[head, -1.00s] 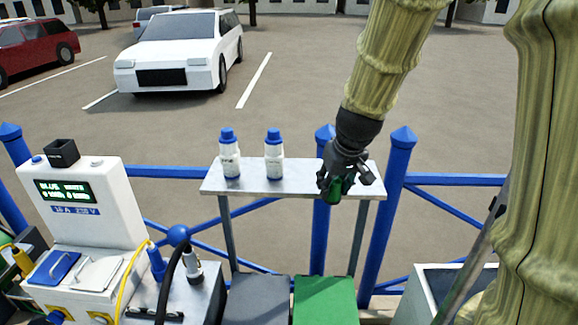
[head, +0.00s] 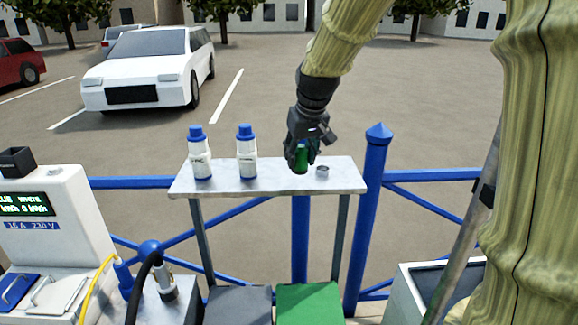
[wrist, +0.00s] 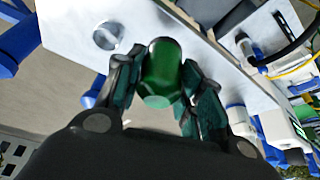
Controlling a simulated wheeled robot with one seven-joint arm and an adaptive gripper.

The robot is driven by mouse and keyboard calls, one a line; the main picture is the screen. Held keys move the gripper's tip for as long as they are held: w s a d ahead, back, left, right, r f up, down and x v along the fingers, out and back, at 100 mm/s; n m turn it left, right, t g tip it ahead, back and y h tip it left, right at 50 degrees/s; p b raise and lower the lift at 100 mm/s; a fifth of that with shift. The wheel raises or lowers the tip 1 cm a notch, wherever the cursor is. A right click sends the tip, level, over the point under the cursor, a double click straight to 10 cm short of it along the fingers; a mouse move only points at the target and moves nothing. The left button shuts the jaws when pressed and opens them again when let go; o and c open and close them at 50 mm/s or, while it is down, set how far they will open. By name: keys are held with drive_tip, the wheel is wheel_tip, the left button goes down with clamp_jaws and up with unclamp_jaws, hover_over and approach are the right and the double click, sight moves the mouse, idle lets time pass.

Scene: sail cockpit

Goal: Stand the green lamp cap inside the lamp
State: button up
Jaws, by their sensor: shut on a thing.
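The green lamp cap (head: 301,158) is held upright between the fingers of my gripper (head: 302,145), in front of the right part of the shelf. In the wrist view, the cap (wrist: 161,75) sits between both dark fingers of my gripper (wrist: 160,90), which are shut on it. A small round grey cup (head: 322,171) stands on the shelf just right of the cap, and it also shows in the wrist view (wrist: 107,36). I cannot tell for sure which thing is the lamp. An open black box (head: 16,161) sits on the white power unit at the far left.
The pale shelf (head: 222,184) holds two white bottles with blue caps (head: 200,160) (head: 246,158). The blue railing (head: 375,200) runs behind. Grey and green boxes (head: 310,302) stand below. Cables (head: 133,290) rise from the units at left. An open bin (head: 410,295) is at right.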

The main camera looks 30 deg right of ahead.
drive_tip(key=shift+w+d+f+b, duration=0.15)
drive_tip(key=shift+w+f+b, duration=0.1)
drive_tip(key=shift+w+b, duration=0.45)
drive_tip(key=shift+w+d+r, duration=0.1)
drive_tip(key=shift+w+r, duration=0.05)
drive_tip(key=shift+w, duration=0.35)
drive_tip(key=shift+w+d+r+p, duration=0.1)
drive_tip(key=shift+w+p, duration=0.25)
drive_tip(key=shift+p, duration=0.1)
drive_tip(key=shift+w+d+f+p, duration=0.15)
drive_tip(key=shift+w+p, duration=0.1)
drive_tip(key=shift+w, duration=0.4)
drive_tip(key=shift+w+d+p, duration=0.1)
drive_tip(key=shift+w+p, duration=0.1)
drive_tip(key=shift+w, duration=0.45)
drive_tip(key=shift+w+d+f+p, duration=0.15)
drive_tip(key=shift+w+p, duration=0.1)
drive_tip(key=shift+w, duration=0.4)
wheel_tip(320, 180, down, 3)
drive_tip(key=shift+w+r+p, duration=0.1)
drive_tip(key=shift+w+p, duration=0.05)
drive_tip(key=shift+p, duration=0.65)
drive_tip(key=shift+f, duration=0.4)
